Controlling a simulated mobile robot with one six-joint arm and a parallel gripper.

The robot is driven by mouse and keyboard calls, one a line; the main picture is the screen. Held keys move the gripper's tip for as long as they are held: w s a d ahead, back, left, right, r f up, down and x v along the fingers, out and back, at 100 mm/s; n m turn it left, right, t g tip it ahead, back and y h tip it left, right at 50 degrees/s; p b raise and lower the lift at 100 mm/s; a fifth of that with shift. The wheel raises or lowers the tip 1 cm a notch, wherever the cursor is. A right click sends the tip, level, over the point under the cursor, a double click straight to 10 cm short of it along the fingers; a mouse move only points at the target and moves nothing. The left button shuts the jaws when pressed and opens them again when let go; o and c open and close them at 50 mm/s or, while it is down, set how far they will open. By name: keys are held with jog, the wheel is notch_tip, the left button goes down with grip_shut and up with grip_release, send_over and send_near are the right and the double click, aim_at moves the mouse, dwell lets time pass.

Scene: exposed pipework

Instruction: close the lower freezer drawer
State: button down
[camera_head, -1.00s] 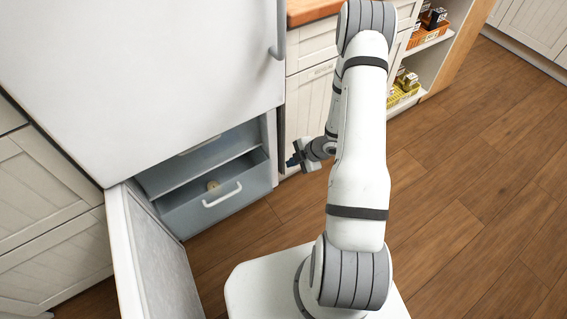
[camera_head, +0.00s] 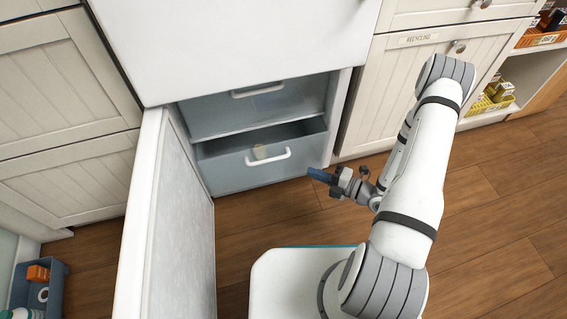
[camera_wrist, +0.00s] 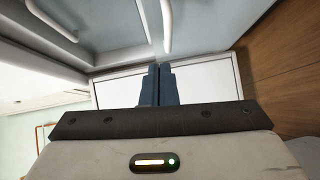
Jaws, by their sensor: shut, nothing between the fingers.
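The lower freezer drawer (camera_head: 225,176) is grey-blue with a white bar handle (camera_head: 268,158). The freezer door (camera_head: 178,220) hangs open on the left. My gripper (camera_head: 318,174) is just right of the lower drawer's front, apart from the handle, with its blue fingers pointing left. In the wrist view, the fingers (camera_wrist: 157,85) are together and empty, with a white handle bar (camera_wrist: 166,28) beyond them.
A blue bin (camera_head: 45,285) stands at lower left. The wooden floor (camera_head: 480,205) to the right is clear.

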jog(key=b, duration=0.4)
send_near(272, 147)
jog(key=s+a+f, duration=0.1)
jog(key=s+a, duration=0.1)
jog(key=a, duration=0.2)
jog(key=w, duration=0.2)
jog(key=w+a+b, duration=0.1)
jog(key=shift+w+f+n+t+y, duration=0.1)
jog(key=shift+w+n+t+y, duration=0.2)
jog(key=shift+t+y, duration=0.1)
jog(key=shift+w+a, duration=0.15)
jog(key=shift+w, duration=0.4)
jog(key=w+a, duration=0.2)
jog(key=w, duration=0.6)
jog(key=shift+w+a+r, duration=0.2)
jog(key=shift+w+r, duration=0.05)
jog(key=shift+w, duration=0.05)
